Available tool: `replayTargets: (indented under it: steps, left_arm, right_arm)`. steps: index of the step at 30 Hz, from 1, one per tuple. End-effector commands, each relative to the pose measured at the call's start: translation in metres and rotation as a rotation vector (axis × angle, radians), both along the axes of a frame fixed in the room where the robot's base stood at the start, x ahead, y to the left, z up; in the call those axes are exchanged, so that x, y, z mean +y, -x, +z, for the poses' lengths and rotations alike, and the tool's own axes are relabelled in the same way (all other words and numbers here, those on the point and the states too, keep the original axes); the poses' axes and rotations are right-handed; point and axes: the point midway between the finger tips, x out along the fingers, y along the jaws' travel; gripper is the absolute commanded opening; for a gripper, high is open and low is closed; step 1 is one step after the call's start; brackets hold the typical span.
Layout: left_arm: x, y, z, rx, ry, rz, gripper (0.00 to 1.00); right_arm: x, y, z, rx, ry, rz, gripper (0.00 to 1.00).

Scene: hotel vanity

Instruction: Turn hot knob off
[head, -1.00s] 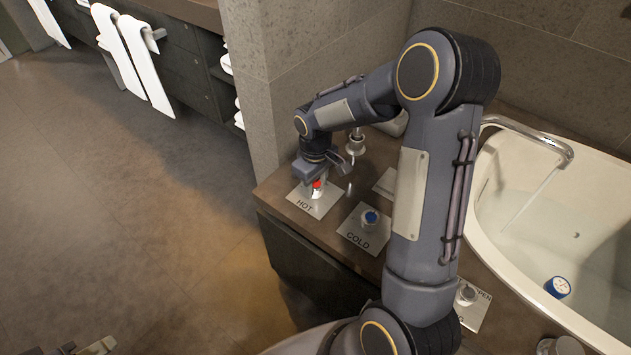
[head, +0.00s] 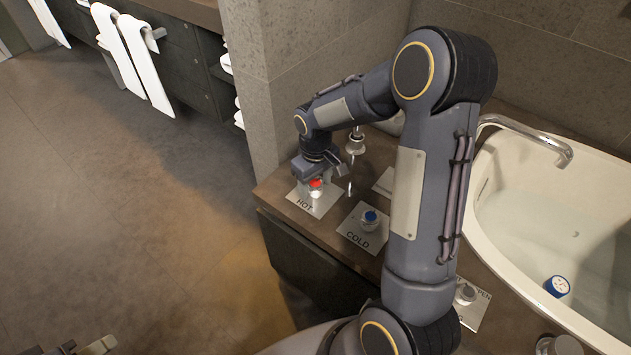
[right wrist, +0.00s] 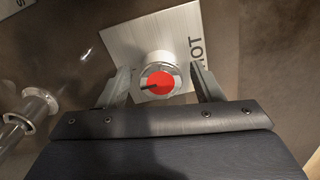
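The hot knob (head: 316,189) has a red top and a silver body. It stands on a metal plate marked HOT (head: 313,205) at the counter's left end. In the right wrist view the red top (right wrist: 161,84) shows a dark pointer line towards the left. My right gripper (right wrist: 160,80) is open, with one finger on each side of the knob and gaps between. In the head view the right gripper (head: 318,172) is just above and behind the knob.
The blue-topped cold knob (head: 369,220) stands on its own plate to the right. A metal fitting (head: 355,142) rises behind the hot knob. The bathtub (head: 585,240) holds water and a floating blue-rimmed round object (head: 557,286). The tub faucet (head: 525,130) shows no stream.

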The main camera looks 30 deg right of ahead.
Motion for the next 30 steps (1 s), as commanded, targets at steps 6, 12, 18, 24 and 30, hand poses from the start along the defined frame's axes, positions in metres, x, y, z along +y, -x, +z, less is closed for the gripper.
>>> replayTargets:
  steps: [6,12,18,24,30]
  left_arm:
    - [0.0,0.0,0.0,0.0,0.0,0.0,0.36]
    - [0.0,0.0,0.005,0.0,0.0,0.0,0.36]
    - [0.0,0.0,0.016,0.0,0.0,0.0,0.36]
    - [0.0,0.0,0.022,0.0,0.0,0.0,0.36]
    - [0.0,0.0,0.022,0.0,0.0,0.0,0.36]
  right_arm:
    - [0.0,0.0,0.0,0.0,-0.001,0.001,0.61]
    - [0.0,-0.001,0.014,-0.004,-0.001,0.001,0.61]
    - [0.0,-0.001,0.05,-0.005,-0.001,0.001,0.61]
    - [0.0,0.0,0.074,-0.002,0.0,0.001,0.61]
    - [0.0,0.0,0.078,0.0,0.0,0.0,0.61]
